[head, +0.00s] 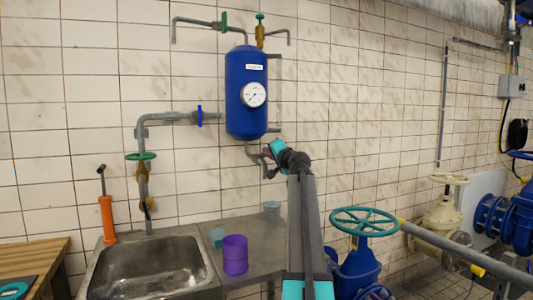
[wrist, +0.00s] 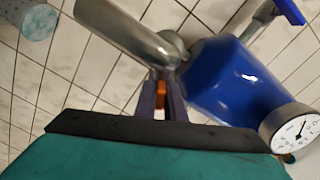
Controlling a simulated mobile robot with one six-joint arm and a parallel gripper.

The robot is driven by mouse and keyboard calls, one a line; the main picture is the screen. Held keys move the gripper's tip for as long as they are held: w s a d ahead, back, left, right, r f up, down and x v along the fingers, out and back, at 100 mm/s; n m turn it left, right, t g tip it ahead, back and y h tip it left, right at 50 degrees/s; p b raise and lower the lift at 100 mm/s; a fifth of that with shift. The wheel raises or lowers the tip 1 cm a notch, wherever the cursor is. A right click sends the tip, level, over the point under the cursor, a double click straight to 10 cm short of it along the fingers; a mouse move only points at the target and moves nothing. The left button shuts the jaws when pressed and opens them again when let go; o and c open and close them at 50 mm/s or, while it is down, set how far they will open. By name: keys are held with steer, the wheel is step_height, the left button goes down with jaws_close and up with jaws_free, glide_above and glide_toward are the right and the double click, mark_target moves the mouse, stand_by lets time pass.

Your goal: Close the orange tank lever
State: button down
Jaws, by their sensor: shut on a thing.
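The blue tank (head: 246,90) hangs on the tiled wall, with a white dial gauge (head: 254,95) on its front. It also shows in the wrist view (wrist: 228,80), close by on the right. My gripper (head: 267,160) is just below the tank at the grey outlet pipe (head: 252,150). In the wrist view, my gripper's two dark fingers (wrist: 161,102) are shut on the orange tank lever (wrist: 161,88). Only a small part of the lever shows between them. In the head view I cannot make out the lever behind my gripper.
A teal handwheel (head: 364,221) on a blue valve stands right of my arm. A grey pipe (wrist: 125,28) passes close to my fingers.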

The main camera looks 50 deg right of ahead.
steer(key=shift+d+r+m+g+h+p, duration=0.25)
steer(key=shift+r+g+p, duration=0.35)
steer(key=shift+p, duration=1.65)
steer(key=m+g+p, duration=0.1)
steer(key=g+p, duration=0.1)
steer(key=p, duration=0.5)
steer(key=shift+w+a+p, duration=0.1)
steer(key=shift+p, duration=0.3)
steer(key=m+g+p, duration=0.1)
steer(key=g+p, duration=0.3)
steer(key=p, duration=0.4)
steer(key=shift+w+g+p, duration=0.15)
steer(key=shift+g+p, duration=0.15)
steer(key=shift+p, duration=0.05)
steer(key=m+g+p, duration=0.1)
steer(key=g+p, duration=0.2)
steer(key=shift+w, duration=0.15)
steer(key=shift+m+g+p, duration=0.25)
steer(key=shift+g+p, duration=0.6)
steer(key=shift+g, duration=0.25)
steer(key=shift+f, duration=0.1)
steer(key=shift+s, duration=0.2)
steer(key=c, duration=1.8)
jaws_free()
steer(key=shift+f, duration=0.1)
steer(key=shift+c, duration=0.2)
steer(key=shift+f, duration=0.15)
